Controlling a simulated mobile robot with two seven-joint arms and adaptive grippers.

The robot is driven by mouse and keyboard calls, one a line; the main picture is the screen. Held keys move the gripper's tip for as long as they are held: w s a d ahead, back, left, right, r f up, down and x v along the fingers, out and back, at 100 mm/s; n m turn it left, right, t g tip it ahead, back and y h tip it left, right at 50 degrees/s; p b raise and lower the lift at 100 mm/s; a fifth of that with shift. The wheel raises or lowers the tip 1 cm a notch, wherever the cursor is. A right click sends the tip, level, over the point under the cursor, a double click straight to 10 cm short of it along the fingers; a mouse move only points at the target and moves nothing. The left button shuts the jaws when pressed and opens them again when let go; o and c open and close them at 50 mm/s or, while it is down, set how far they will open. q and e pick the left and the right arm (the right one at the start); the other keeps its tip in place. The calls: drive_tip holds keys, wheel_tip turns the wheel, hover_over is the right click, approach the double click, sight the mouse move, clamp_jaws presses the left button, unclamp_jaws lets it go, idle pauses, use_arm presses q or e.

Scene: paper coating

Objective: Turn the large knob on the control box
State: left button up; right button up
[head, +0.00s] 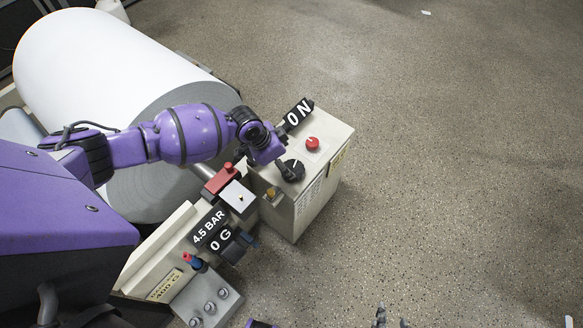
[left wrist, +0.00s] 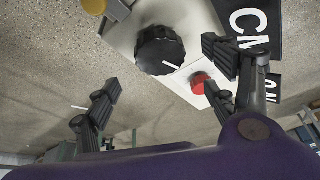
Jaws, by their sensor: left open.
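The control box (head: 313,200) is a beige cabinet right of the big paper roll. The large black knob (head: 292,170) with a white pointer line sits on its top. It also shows in the left wrist view (left wrist: 160,48), beyond the gap between the fingers and towards the top. My left gripper (head: 270,152) is open and empty, close above the box top beside the knob. No finger visibly closes on the knob. A red button (head: 312,143) sits beside the knob, close to a finger in the wrist view (left wrist: 197,84). My right gripper (head: 391,318) shows only fingertips at the bottom edge.
A black "0 N" display (head: 298,113) stands at the box's back edge. A red-topped block (head: 221,179) and "4.5 BAR" and "0 G" displays (head: 214,236) lie left of the box. The white roll (head: 100,65) is behind my left arm.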

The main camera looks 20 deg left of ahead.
sight(292, 169)
use_arm(q)
drive_tip(key=b+x, duration=0.1)
drive_tip(key=x, duration=0.6)
drive_tip(key=shift+d, duration=0.1)
use_arm(e)
drive_tip(key=shift+s+f, duration=0.35)
drive_tip(key=shift+f, duration=0.2)
drive_tip(key=shift+s+f, duration=0.3)
drive_tip(key=shift+f, duration=0.2)
